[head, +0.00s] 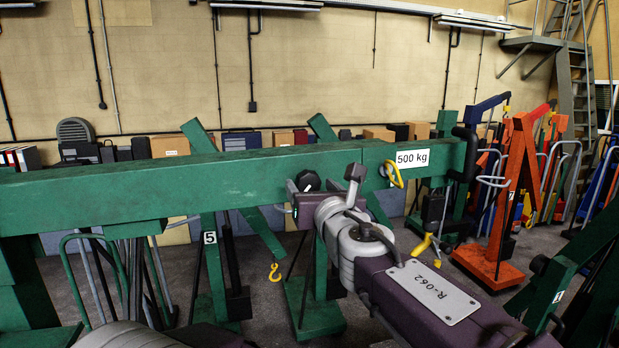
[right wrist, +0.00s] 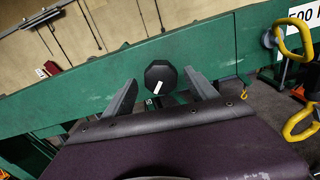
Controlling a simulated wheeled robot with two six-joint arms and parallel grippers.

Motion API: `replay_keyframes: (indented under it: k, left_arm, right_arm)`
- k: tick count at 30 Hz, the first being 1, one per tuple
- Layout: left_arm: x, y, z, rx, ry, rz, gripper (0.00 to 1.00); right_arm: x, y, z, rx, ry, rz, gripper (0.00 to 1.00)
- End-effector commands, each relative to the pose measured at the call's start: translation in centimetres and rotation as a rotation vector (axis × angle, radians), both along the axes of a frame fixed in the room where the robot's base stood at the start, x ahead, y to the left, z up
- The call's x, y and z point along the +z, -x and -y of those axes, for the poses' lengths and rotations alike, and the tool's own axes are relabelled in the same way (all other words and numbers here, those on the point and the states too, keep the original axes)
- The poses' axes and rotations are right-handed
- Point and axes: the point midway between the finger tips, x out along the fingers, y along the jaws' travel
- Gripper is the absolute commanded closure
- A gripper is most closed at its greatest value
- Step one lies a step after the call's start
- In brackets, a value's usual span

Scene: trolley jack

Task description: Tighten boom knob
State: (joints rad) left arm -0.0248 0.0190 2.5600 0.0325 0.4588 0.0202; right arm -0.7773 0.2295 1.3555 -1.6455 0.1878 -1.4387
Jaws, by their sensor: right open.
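The boom knob (head: 308,181) is a black, faceted knob on the near face of the green boom (head: 110,190). In the right wrist view the knob (right wrist: 160,72) shows a small white mark on its face. My right gripper (head: 306,190) is open and faces the boom. In the right wrist view its two fingers (right wrist: 160,80) stand to the left and right of the knob, with visible gaps. I cannot tell how deep the knob sits between them. My left gripper is not in view.
The boom crosses the view, with a "500 kg" label (head: 412,158) and a yellow hook (head: 394,174) to the right of my gripper. Orange (head: 492,245) and green cranes stand behind and at right. Boxes line the wall.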

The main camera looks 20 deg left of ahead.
Motion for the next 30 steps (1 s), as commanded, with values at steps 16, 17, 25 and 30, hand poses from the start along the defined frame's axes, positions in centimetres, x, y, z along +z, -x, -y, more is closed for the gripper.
replay_keyframes:
  k: [16,17,25,30]
  left_arm:
    - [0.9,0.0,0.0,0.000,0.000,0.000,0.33]
    - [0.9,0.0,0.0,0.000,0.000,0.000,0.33]
    - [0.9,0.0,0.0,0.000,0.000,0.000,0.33]
    - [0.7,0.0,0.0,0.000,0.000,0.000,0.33]
  right_arm:
    - [0.0,-1.8,-1.2,0.000,0.000,0.000,0.61]
    - [0.0,-1.8,-1.2,-0.001,0.000,0.000,0.69]
    - [0.0,-1.8,-1.2,-0.001,-0.007,-0.005,0.96]
    - [-0.1,-1.8,-1.2,-0.001,-0.049,-0.033,0.96]
